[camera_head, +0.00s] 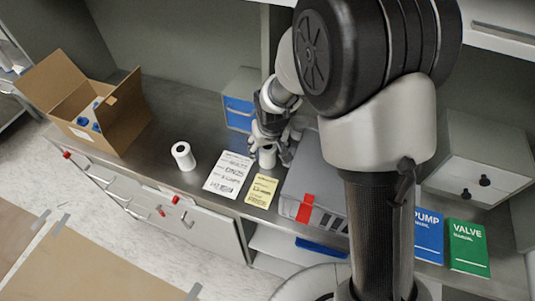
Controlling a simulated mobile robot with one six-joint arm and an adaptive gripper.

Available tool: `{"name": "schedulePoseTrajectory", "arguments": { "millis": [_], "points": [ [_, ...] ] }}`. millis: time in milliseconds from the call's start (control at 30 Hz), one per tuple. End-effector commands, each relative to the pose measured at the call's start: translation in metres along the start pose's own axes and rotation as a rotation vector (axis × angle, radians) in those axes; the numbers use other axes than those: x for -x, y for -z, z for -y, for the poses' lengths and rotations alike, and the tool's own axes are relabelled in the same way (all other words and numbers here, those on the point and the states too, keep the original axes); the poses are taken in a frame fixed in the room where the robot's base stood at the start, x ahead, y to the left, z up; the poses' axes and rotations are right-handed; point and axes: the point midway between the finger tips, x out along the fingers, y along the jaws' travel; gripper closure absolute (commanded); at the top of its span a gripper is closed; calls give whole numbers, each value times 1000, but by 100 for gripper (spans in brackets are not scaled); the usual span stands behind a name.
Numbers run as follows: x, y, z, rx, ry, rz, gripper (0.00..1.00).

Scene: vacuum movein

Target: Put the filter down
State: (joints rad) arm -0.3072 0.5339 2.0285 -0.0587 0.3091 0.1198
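A white cylindrical filter (267,157) is at my gripper (268,145), just beyond the yellow paper sheet on the grey counter. The gripper's fingers come down around its top, and they look closed on it. I cannot tell whether its base touches the counter. A second white cylinder (183,156), with a dark hole in its top, stands upright on the counter between the cardboard box and the white sheet.
An open cardboard box (95,115) with blue-and-white items stands at the left. White (228,175) and yellow (261,191) sheets lie on the counter (185,130). A grey case (312,180) with a red tag is right of the gripper. A blue-fronted drawer unit (239,112) stands behind.

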Motion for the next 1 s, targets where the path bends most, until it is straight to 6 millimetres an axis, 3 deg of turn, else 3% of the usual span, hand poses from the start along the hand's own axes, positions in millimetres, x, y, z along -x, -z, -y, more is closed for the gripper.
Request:
{"name": "schedulePoseTrajectory", "arguments": {
  "millis": [700,1000],
  "points": [
    [0,0,0,0,0,0,88],
    [8,2,0,0,0,-2,88]
  ]
}}
